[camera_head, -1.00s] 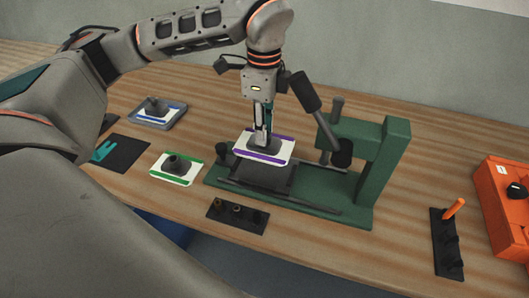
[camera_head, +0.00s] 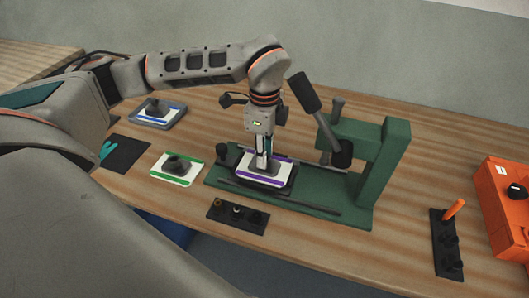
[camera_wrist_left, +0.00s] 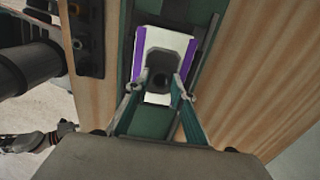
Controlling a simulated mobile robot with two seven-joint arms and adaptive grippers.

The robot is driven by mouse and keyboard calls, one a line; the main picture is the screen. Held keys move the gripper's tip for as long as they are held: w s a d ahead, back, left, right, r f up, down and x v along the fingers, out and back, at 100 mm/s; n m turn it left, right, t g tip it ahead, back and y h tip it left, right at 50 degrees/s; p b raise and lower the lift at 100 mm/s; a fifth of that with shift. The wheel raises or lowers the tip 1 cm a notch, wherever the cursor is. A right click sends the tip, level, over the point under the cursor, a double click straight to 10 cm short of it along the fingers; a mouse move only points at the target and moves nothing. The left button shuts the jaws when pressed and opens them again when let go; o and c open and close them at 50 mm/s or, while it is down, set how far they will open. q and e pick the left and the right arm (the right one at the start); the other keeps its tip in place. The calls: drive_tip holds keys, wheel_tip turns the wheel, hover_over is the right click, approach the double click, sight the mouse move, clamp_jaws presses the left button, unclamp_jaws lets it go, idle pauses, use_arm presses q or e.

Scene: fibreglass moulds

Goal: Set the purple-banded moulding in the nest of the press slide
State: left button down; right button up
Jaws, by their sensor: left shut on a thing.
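The purple-banded moulding (camera_head: 281,173) is a white plate with purple bands along two edges and a dark knob in the middle. It lies level at the dark nest of the press slide (camera_head: 288,186), on the green press base, with a dark rim showing around its near side. Whether it is fully seated I cannot tell. My left gripper (camera_head: 264,166) points straight down and is shut on the knob. The left wrist view shows the moulding (camera_wrist_left: 149,42) between the fingers (camera_wrist_left: 157,90). My right gripper is not in view.
The green press frame (camera_head: 383,170) with its black-gripped lever (camera_head: 304,92) stands close right of my gripper. A green-banded moulding (camera_head: 173,179) and a blue-banded one in a tray (camera_head: 171,122) lie left. A dark peg block (camera_head: 238,217) is in front. An orange box (camera_head: 503,200) is far right.

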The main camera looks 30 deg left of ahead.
use_arm(q)
drive_tip(key=shift+f, duration=0.2)
drive_tip(key=c, duration=1.7)
unclamp_jaws()
wheel_tip(320, 180, up, 12)
drive_tip(key=shift+r, duration=0.25)
